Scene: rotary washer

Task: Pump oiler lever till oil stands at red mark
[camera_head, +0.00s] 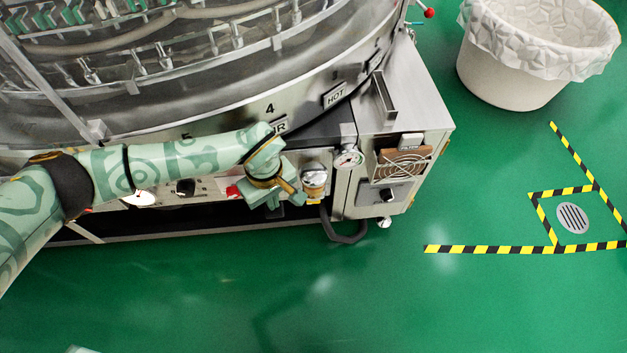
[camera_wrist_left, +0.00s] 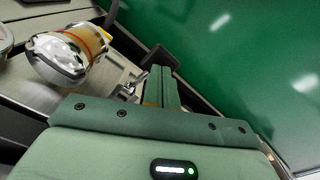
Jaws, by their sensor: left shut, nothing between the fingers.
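The oiler (camera_head: 314,182) is a small amber reservoir with a chrome cap on the front of the washer, left of the pressure gauge. In the left wrist view the oiler (camera_wrist_left: 68,54) lies at upper left, its chrome dome large and amber glass behind it. My left gripper (camera_head: 296,197) is just left of the oiler, its fingers shut and empty. In the wrist view the gripper (camera_wrist_left: 161,85) has its fingers together near a dark block (camera_wrist_left: 158,58); I cannot tell whether that is the lever or whether they touch.
The round washer (camera_head: 215,115) fills the upper left. A steel cabinet (camera_head: 420,130) with a fan grille stands right of the oiler, with a dark curved bar (camera_head: 346,238) below. A lined bin (camera_head: 510,75) and a taped floor drain (camera_head: 573,218) are at right. Front floor is clear.

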